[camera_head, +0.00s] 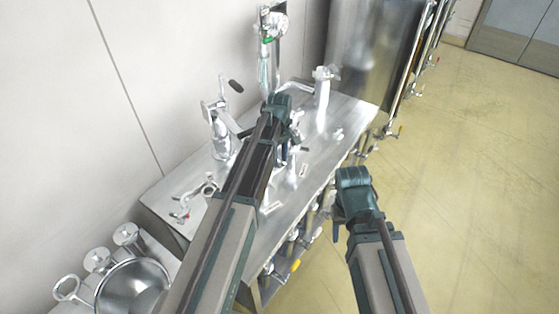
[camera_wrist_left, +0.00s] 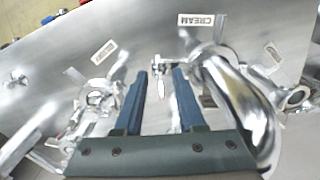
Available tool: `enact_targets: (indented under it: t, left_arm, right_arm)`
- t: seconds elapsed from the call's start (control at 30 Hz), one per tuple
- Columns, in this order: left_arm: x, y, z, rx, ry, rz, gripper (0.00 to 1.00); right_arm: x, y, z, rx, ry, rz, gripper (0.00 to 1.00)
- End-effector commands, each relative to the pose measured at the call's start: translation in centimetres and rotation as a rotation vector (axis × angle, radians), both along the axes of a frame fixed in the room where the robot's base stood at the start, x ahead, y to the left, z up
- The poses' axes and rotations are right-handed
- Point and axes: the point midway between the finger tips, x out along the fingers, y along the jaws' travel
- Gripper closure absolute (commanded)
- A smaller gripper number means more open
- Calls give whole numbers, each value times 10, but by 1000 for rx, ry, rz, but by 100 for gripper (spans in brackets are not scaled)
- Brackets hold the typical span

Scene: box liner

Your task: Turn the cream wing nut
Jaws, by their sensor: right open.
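A label reading CREAM (camera_wrist_left: 202,20) lies on the steel worktop in the left wrist view. Just below it is a small shiny metal fitting (camera_wrist_left: 192,66) beside a thick curved pipe; I cannot make out for certain which part is the wing nut. My left gripper (camera_wrist_left: 163,76) points down at the worktop with its two blue fingers apart. A thin metal piece with a red mark shows between them, and I see no grip on it. In the head view my left gripper (camera_head: 284,150) is mostly hidden behind its own arm. My right gripper (camera_head: 330,205) hangs open off the table's right edge.
The steel table (camera_head: 335,140) carries several metal fittings, including a tall pipe (camera_head: 322,92) at the back and a valve with a dark handle (camera_head: 219,130). A round steel bowl (camera_head: 132,288) stands at the lower left. The floor (camera_head: 460,190) at the right is clear.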

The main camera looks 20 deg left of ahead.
Motion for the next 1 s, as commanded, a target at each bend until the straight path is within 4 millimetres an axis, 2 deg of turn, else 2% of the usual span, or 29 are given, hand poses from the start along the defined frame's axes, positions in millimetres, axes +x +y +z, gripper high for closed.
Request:
enact_targets:
  t: [0.13,0.33,0.77,1.0]
  left_arm:
    - [0,0,1,0,0,0,63]
    - [0,0,1,0,0,0,99]
    - [0,0,1,0,0,-9,100]
    - [0,0,1,0,0,-103,100]
  right_arm:
    - [0,0,1,0,0,0,50]
    - [0,0,1,0,0,0,50]
    - [0,0,1,0,0,0,50]
    - [0,0,1,0,0,0,50]
